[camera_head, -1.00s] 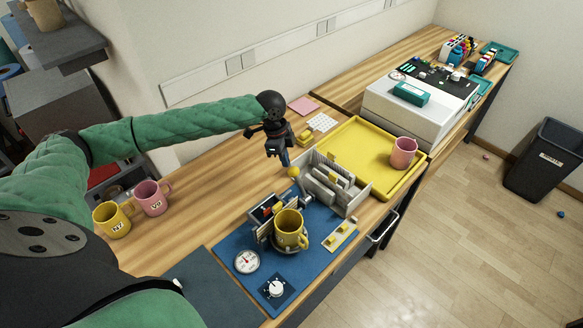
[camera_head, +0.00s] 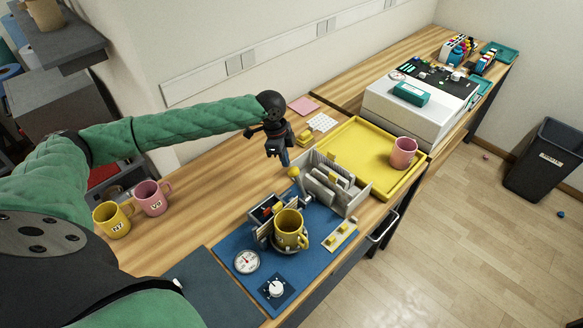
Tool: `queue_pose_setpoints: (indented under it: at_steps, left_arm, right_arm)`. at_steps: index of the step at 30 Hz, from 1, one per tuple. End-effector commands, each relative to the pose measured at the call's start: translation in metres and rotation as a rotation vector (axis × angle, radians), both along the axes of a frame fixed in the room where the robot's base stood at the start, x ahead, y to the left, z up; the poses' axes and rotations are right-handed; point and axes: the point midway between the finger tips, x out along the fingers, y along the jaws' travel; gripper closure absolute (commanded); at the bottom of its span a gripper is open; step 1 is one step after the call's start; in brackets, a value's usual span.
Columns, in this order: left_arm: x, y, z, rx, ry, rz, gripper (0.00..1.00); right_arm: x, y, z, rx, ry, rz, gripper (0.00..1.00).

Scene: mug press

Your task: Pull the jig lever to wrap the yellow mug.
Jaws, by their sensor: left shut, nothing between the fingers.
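The yellow mug (camera_head: 288,230) sits upright in the jig (camera_head: 264,213) on the blue mat (camera_head: 231,238), its handle to the right. The jig lever ends in a yellow knob (camera_head: 293,173) behind the jig, beside the grey rack. My left gripper (camera_head: 285,163) points down just above the knob, shut and empty. Whether its fingertips touch the knob I cannot tell. My right gripper does not show.
A grey slotted rack (camera_head: 333,186) stands close right of the lever. Behind it is a yellow tray (camera_head: 368,137) with a pink mug (camera_head: 403,153). Another yellow mug (camera_head: 113,220) and a pink mug (camera_head: 152,198) stand at left. A dial gauge (camera_head: 247,261) lies before the jig.

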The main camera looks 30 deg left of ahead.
Motion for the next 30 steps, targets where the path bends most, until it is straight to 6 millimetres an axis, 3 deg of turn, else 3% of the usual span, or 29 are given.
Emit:
queue_pose_setpoints:
  at_steps: [30]
  left_arm:
    - [0.0,0.0,-0.027,0.0,0.001,0.0,1.0]
  right_arm:
    - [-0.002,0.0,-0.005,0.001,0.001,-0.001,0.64]
